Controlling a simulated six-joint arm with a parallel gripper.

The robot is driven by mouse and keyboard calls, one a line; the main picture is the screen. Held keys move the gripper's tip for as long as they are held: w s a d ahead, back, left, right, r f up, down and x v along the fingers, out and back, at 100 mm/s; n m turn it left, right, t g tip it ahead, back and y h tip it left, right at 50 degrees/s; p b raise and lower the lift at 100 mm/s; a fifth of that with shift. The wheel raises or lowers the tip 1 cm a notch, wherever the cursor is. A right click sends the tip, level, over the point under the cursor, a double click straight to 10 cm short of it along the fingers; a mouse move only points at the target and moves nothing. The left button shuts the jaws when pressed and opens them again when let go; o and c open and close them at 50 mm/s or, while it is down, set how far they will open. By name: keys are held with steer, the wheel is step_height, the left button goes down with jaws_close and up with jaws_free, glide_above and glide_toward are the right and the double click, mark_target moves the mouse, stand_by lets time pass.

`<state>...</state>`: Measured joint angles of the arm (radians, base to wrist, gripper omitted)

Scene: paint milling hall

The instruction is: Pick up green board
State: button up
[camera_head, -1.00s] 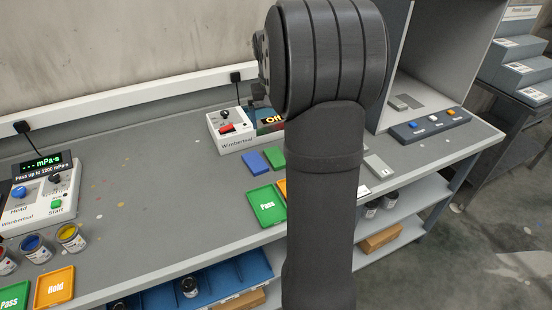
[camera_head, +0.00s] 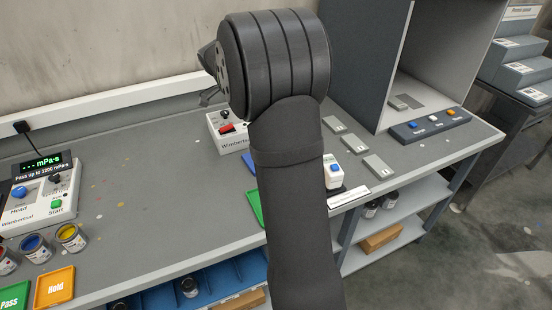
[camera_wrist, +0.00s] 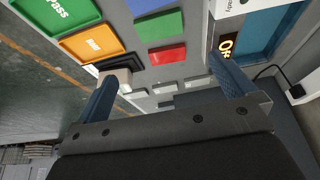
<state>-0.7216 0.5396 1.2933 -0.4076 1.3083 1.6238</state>
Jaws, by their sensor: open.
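The green board (camera_wrist: 160,26) lies flat on the bench in the wrist view, between a blue board (camera_wrist: 145,6) and a red board (camera_wrist: 167,54). My gripper (camera_wrist: 167,72) is open, its two blue fingers apart with nothing held between them. The green board shows beyond the fingertips, between their lines and a little left of centre. In the head view my arm hides the green board. There, only part of my gripper (camera_head: 211,97) shows, left of the wrist, and part of the blue board (camera_head: 250,161) is visible.
The bench's left middle (camera_head: 130,190) is clear.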

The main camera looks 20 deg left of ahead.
steer(key=x, duration=1.7)
steer(key=shift+s+a+f, duration=0.15)
steer(key=shift+a+f, duration=0.05)
steer(key=c, duration=0.7)
